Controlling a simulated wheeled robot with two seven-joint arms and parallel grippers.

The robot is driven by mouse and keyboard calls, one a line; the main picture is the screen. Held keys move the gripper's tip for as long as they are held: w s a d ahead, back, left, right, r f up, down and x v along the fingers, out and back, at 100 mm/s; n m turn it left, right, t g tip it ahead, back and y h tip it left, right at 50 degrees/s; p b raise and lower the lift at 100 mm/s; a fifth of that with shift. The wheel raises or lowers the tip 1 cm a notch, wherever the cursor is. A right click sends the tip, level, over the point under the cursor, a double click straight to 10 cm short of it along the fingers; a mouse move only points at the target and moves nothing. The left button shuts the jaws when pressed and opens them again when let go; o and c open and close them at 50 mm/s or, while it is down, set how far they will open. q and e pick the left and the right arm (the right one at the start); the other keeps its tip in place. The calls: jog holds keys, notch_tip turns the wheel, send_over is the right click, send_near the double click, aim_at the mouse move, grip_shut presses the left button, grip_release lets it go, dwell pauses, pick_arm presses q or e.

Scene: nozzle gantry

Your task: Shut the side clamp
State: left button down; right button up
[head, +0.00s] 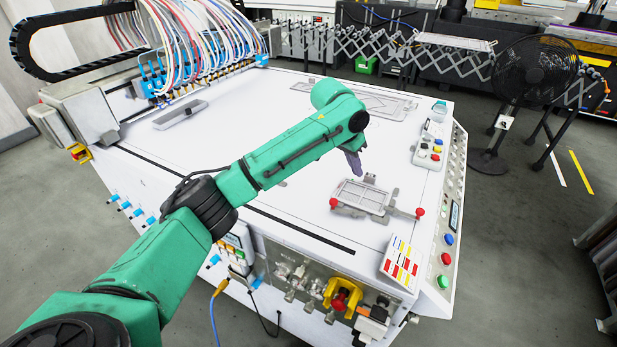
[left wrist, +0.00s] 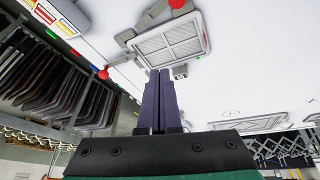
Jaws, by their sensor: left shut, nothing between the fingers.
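A grey rectangular frame fixture (head: 362,196) with a mesh-like panel lies on the white table top. Two clamp levers with red knobs belong to it. One red knob (head: 334,203) is at its front left, and the other red knob (head: 420,212) sticks out to the right. I cannot tell which is the side clamp. The left wrist view also shows the fixture (left wrist: 168,42), the outer knob (left wrist: 103,73) and part of the front knob (left wrist: 177,3). My left gripper (head: 359,174) is shut and empty, just behind the fixture; its purple fingers (left wrist: 159,75) point toward it. My right gripper is out of view.
A button box (head: 431,148) stands on the table's right edge. A colour-striped card (head: 402,262) lies at the front right corner. A flat outlined plate (head: 375,105) lies behind my arm.

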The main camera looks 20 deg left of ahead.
pick_arm(q)
jog(key=shift+y, duration=0.6)
jog(key=f, duration=0.2)
jog(key=w+a+f+p, duration=0.1)
jog(key=f, duration=0.2)
jog(key=w+f, duration=0.1)
jog(key=f, duration=0.2)
jog(key=shift+w+a+p, duration=0.1)
jog(key=shift+a+p, duration=0.2)
jog(key=shift+a, duration=0.1)
jog(key=s+p, duration=0.1)
jog(key=s+a+p, duration=0.1)
jog(key=s, duration=0.1)
jog(key=shift+a+p, duration=0.2)
jog(key=shift+p, duration=0.1)
jog(key=shift+s+a+f, duration=0.1)
jog(key=shift+s, duration=0.2)
jog(key=shift+f, duration=0.1)
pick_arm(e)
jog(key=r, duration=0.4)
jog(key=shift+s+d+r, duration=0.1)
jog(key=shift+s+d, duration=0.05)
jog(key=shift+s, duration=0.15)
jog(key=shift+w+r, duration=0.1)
